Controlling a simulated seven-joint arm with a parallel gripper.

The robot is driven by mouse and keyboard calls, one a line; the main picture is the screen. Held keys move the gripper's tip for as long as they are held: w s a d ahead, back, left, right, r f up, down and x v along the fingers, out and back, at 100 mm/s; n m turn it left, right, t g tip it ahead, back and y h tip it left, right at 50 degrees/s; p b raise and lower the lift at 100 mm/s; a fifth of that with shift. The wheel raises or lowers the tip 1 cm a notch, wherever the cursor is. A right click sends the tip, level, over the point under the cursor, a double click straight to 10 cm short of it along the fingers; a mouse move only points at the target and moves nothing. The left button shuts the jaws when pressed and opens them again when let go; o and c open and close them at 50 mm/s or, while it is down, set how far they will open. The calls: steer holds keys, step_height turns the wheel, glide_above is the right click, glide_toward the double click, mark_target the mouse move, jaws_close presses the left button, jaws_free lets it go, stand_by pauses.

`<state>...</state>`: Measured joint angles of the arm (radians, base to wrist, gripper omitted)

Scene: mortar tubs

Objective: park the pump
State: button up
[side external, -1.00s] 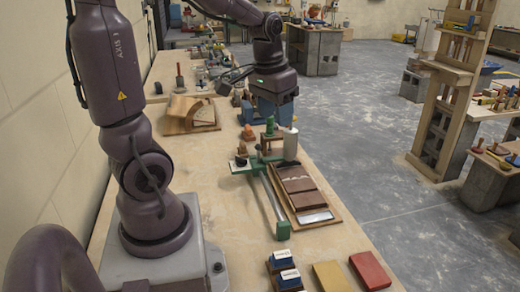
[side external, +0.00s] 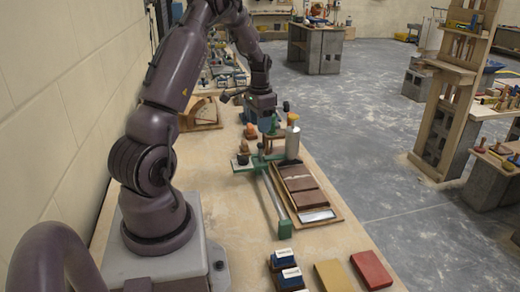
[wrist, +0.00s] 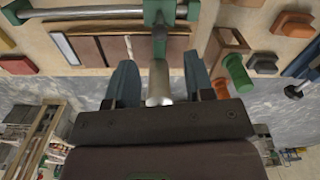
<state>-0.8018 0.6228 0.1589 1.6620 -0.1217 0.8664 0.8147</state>
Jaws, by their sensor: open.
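I cannot tell for certain which thing is the pump. In the wrist view a silver cylinder (wrist: 159,84) shows between my blue fingers, with a gap on each side. My gripper (side external: 265,129) is open and points down, just behind and left of the cylinder in the side view. The wrist view shows its two spread fingers (wrist: 158,70). Whether the fingers reach down to the cylinder's height is unclear.
The board (side external: 331,218) with brown tiles lies beside a long rod ending in a green block (side external: 284,229). Blue blocks (side external: 287,277), a yellow block (side external: 333,276) and a red block (side external: 371,270) lie nearer.

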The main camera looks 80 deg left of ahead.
mark_target(260, 149)
step_height(260, 149, down, 9)
steer(key=shift+f, duration=0.1)
stand_by(0.3)
jaws_close()
